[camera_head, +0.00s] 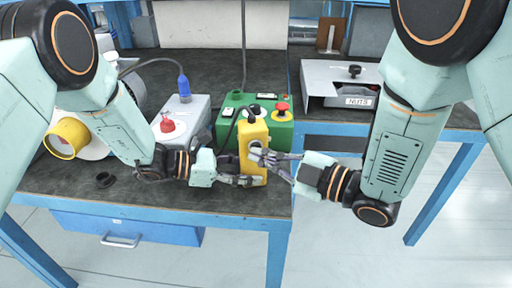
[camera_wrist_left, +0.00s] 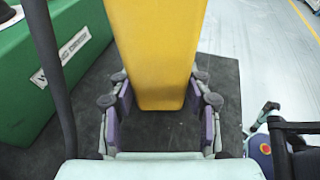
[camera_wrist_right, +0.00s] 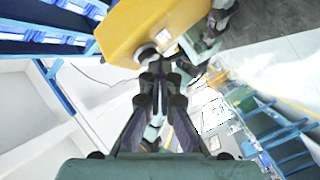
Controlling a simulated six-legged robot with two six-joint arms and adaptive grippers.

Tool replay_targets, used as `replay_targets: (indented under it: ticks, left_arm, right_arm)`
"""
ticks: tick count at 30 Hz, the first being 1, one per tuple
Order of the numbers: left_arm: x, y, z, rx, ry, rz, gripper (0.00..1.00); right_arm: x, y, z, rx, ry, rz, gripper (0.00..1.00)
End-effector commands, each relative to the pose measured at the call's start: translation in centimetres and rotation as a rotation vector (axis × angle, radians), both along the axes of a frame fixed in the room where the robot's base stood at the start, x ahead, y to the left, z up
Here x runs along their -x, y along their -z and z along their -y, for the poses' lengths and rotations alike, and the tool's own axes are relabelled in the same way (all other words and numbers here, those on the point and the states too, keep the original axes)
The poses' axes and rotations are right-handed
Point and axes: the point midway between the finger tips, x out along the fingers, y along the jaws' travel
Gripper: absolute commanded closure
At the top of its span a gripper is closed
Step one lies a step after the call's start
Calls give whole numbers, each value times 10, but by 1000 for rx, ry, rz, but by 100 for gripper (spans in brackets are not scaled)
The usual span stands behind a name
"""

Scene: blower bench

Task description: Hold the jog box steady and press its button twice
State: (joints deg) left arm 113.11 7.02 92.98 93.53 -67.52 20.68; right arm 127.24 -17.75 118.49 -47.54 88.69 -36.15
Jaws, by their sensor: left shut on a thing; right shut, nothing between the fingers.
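The jog box is the yellow upright box (camera_head: 253,155) near the front edge of the bench, and it fills the top middle of the left wrist view (camera_wrist_left: 160,50). My left gripper (camera_head: 258,181) is shut on its lower part, a finger on each side. In the right wrist view the box (camera_wrist_right: 130,35) lies just beyond the shut fingertips (camera_wrist_right: 160,80), near a round button (camera_wrist_right: 146,55). I cannot tell whether the fingertips touch the button.
A green control box (camera_head: 280,133) with a red knob stands behind the jog box. A grey box (camera_head: 185,115) with a red knob and a blue plug is left of it. A black cable runs to the jog box.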

Motion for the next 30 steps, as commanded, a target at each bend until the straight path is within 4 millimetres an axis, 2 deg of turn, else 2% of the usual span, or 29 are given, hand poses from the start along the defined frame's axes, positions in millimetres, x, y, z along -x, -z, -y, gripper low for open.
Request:
replay_targets:
  ticks: [21,30]
  left_arm:
    - [2,3,0,-5,2,-7,69]
    - [2,3,0,-4,2,-6,69]
  right_arm:
    - [-5,0,-1,1,1,0,100]
    - [3,0,1,0,0,1,100]
